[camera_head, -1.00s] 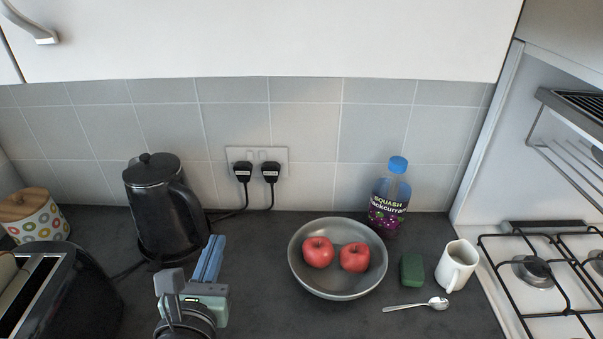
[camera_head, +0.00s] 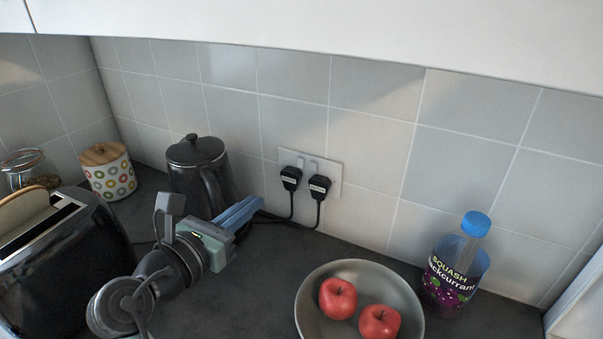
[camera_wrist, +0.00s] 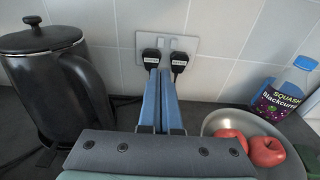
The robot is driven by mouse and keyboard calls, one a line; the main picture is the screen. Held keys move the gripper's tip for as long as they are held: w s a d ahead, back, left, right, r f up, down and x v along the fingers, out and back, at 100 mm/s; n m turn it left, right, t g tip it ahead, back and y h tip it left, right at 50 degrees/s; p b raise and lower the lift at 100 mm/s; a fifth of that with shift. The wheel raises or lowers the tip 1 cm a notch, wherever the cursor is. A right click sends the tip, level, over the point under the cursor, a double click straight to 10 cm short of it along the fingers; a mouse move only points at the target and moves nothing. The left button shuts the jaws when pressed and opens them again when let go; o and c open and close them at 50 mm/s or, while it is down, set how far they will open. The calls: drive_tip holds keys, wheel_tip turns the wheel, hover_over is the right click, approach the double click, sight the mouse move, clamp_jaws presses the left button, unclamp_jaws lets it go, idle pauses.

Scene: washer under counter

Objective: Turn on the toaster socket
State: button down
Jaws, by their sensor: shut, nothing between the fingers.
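A white double socket (camera_head: 334,178) is on the tiled wall behind the counter, with two small rocker switches at its top. Two black labelled plugs sit in it, a left plug (camera_head: 290,178) and a right plug (camera_head: 319,186), with cords running down. I cannot read the labels or tell the switch positions. The black toaster (camera_head: 88,238), with bread in it, stands at the far left. My gripper (camera_head: 258,203) is shut and empty, in front of and below the socket, apart from it. In the wrist view the blue fingers point towards the socket (camera_wrist: 195,45) and overlap the plugs' lower edges.
A black kettle (camera_head: 199,172) stands close left of the socket. A grey bowl (camera_head: 345,270) with two apples and a squash bottle (camera_head: 455,268) are to the right. A patterned canister (camera_head: 108,176) is at the back left. A cupboard overhangs above.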

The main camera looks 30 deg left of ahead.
sight(300, 167)
drive_tip(key=shift+w, duration=0.1)
drive_tip(key=w, duration=0.4)
drive_tip(key=w+f, duration=0.1)
drive_tip(key=w, duration=0.9)
drive_tip(key=shift+a+f, duration=0.35)
drive_tip(key=shift+f, duration=0.05)
